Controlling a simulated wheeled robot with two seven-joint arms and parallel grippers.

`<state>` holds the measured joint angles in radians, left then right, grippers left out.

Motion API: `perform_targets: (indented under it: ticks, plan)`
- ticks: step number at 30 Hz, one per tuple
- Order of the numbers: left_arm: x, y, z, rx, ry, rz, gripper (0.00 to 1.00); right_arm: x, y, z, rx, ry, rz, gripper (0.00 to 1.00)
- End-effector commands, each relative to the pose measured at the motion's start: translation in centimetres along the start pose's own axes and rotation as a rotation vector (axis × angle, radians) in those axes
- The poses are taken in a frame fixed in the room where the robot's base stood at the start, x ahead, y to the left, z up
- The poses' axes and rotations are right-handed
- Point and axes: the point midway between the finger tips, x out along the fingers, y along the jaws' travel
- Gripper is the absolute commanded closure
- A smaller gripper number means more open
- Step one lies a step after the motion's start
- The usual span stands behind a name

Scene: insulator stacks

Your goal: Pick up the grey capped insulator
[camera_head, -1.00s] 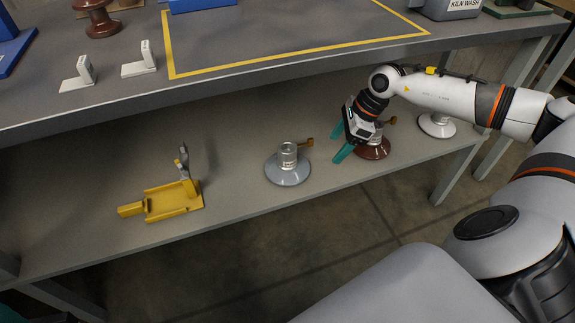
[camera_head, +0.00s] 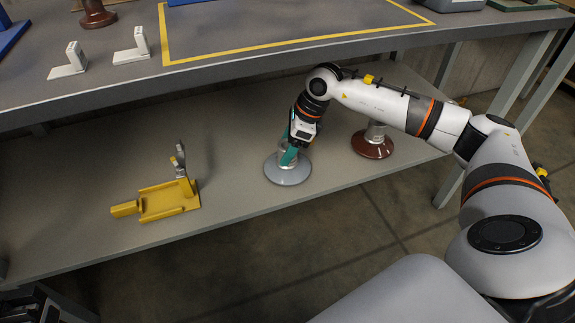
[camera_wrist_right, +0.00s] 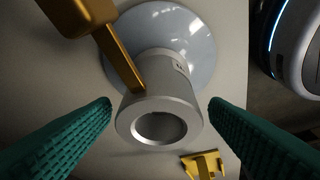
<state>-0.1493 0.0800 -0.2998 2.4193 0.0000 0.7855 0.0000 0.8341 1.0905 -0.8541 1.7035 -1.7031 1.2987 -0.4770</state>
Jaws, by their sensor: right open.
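The grey capped insulator (camera_head: 289,174) stands upright on the lower shelf, with a pale grey disc and a metal cap. In the right wrist view, its hollow metal cap (camera_wrist_right: 160,105) faces the camera, with a brass-coloured arm (camera_wrist_right: 118,55) beside it. My right gripper (camera_head: 289,157) is at the cap. Its teal fingers are open, one on each side of the cap in the wrist view (camera_wrist_right: 160,115), with visible gaps. In the head view the gripper hides most of the cap. Dark parts at the bottom left corner look like my left gripper (camera_head: 35,305); its fingers cannot be made out.
A brown insulator (camera_head: 373,146) stands on the shelf to the right, behind my right forearm. A yellow fixture (camera_head: 165,201) lies to the left with free shelf between. The upper table (camera_head: 240,75) overhangs the shelf's rear.

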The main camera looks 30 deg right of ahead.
Motion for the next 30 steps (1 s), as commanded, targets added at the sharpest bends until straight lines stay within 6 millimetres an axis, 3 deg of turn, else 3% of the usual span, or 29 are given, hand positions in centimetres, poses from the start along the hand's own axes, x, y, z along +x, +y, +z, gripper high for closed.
perform_targets:
  ticks: [1,4,13,25,30]
  plan:
    - [-0.2,0.0,-0.1,0.001,-0.012,-0.004,0.64,1.2,0.0,0.1,0.000,0.001,-0.002,0.30]
    - [0.1,0.0,-0.1,0.003,-0.025,-0.010,0.64,2.1,0.0,0.1,0.000,0.001,-0.001,0.30]
    - [0.4,-0.1,-0.1,0.004,-0.027,-0.012,0.64,2.3,0.0,0.0,0.000,0.001,0.000,0.32]
    - [0.4,-0.1,-0.1,0.003,-0.026,-0.012,0.64,2.3,0.0,0.0,0.000,0.001,-0.001,0.97]
    - [0.4,-0.1,-0.1,0.003,-0.027,-0.012,0.64,2.1,0.1,-0.1,-0.001,0.005,0.002,1.00]
